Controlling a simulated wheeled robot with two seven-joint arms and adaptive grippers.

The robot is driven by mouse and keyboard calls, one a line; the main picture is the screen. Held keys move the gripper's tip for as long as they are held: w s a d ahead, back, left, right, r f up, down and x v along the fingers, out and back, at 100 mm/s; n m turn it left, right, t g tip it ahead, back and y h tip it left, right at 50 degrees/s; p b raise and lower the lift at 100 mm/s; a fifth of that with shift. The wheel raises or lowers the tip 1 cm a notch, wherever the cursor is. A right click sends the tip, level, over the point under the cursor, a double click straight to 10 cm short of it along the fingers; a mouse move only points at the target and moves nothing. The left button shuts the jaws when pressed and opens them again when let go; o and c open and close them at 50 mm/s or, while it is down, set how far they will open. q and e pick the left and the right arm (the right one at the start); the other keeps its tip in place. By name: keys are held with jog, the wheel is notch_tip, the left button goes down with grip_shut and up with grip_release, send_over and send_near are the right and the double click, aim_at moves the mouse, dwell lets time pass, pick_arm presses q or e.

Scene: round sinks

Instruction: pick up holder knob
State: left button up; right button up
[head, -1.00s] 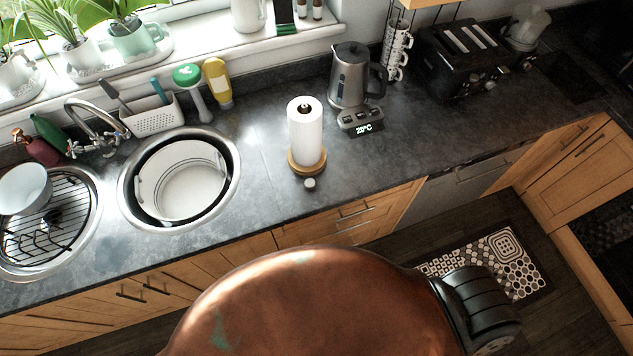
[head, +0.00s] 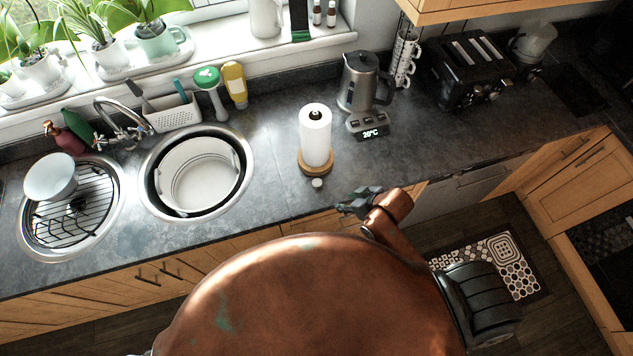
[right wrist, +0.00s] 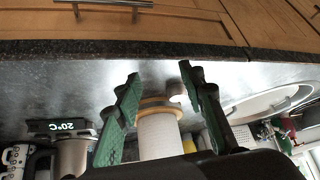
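A small pale round knob (head: 317,183) lies on the dark counter, just in front of the wooden base (head: 304,168) of the paper towel holder. A white paper roll (head: 316,137) stands upright on that base, with a dark tip on top. In the right wrist view, the knob (right wrist: 176,88) shows between the fingers in the picture, beside the wooden base (right wrist: 157,107). My right gripper (head: 352,205) is at the counter's front edge, to the right of the knob and apart from it. Its green-black fingers (right wrist: 160,76) are spread and empty. My left gripper is out of view.
A kettle (head: 358,84) and its scale-like base (head: 368,126) stand behind to the right. A round sink with a white basin (head: 197,174) is to the left. Cabinet fronts (right wrist: 150,22) lie below the counter edge.

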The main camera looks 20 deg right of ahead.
jog(key=w+a+r+n+y, duration=0.1)
jog(key=a+n, duration=0.1)
jog(key=a, duration=0.1)
jog(key=w+a+r+n+g, duration=0.1)
jog(key=w+a, duration=0.1)
jog(key=a, duration=0.2)
jog(key=w+a+r+n+y, duration=0.1)
jog(key=a+n, duration=0.1)
jog(key=a, duration=0.2)
jog(key=shift+w+r+n+y, duration=0.3)
jog(key=shift+w+r, duration=0.05)
jog(key=shift+w, duration=0.05)
jog(key=shift+w+a+f+n+g, duration=0.15)
jog(key=shift+w+n+g, duration=0.15)
jog(key=shift+n+g, duration=0.2)
jog(key=g+h, duration=0.1)
jog(key=h, duration=0.1)
send_near(319, 183)
jog(key=f, duration=0.2)
jog(key=x, duration=0.4)
jog(key=p+x, duration=0.1)
jog(key=x, duration=0.2)
jog(key=shift+w+a, duration=0.3)
jog(key=shift+a, duration=0.1)
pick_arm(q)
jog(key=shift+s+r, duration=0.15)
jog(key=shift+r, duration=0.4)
pick_arm(e)
jog(key=shift+r, duration=0.1)
jog(key=c, duration=0.9)
